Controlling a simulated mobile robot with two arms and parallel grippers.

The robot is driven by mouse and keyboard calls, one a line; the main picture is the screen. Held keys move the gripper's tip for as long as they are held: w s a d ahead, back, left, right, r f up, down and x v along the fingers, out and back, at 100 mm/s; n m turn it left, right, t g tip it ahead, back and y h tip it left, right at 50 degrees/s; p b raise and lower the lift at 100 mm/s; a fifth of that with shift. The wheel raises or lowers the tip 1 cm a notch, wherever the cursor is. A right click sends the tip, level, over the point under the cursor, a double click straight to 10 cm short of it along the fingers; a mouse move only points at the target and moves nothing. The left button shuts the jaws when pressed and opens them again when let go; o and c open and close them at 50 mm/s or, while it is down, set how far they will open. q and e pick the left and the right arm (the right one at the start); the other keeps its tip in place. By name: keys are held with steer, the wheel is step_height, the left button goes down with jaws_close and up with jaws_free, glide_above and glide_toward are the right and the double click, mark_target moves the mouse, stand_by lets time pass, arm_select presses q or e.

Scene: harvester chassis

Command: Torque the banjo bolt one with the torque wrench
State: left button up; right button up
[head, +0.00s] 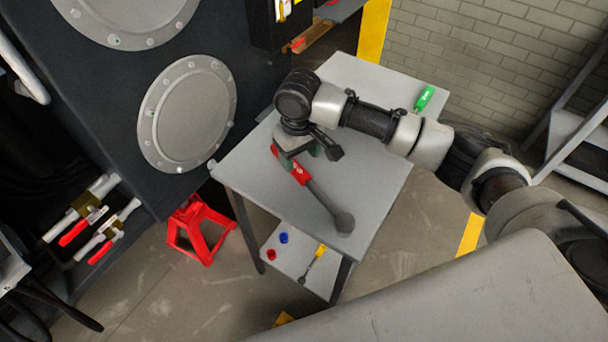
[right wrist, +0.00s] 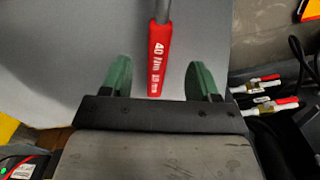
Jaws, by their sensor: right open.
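The torque wrench (head: 322,202) lies on the grey table, with a red handle and a dark grey head pointing toward the table's near edge. In the right wrist view its red handle (right wrist: 158,62), marked 40 Nm, lies between the fingers. My right gripper (head: 300,157) is over the handle end, pointing down. Its two green fingertips (right wrist: 160,78) stand apart on either side of the handle, with gaps on both sides. Two fittings with red handles (head: 88,215) show at the chassis's lower left; I cannot tell which part is banjo bolt one. My left gripper is not in view.
The grey table (head: 385,190) also bears a green tool (head: 425,98) at the far right. A lower shelf (head: 300,272) holds small red and blue pieces and a yellow-handled tool. A red jack stand (head: 200,232) stands beside the dark chassis (head: 105,120). The table's right part is clear.

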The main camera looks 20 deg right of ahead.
mark_target(301, 172)
steer(key=shift+f, duration=0.6)
steer(key=shift+w+f, duration=0.15)
steer(key=shift+f, duration=0.15)
steer(key=f, duration=0.4)
steer(key=shift+s+d+f, duration=0.1)
steer(key=shift+s+f, duration=0.1)
steer(key=shift+s, duration=0.1)
steer(key=shift+f, duration=0.35)
steer(key=shift+w, duration=0.1)
steer(key=c, duration=0.5)
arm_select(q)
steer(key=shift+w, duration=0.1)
arm_select(e)
jaws_close()
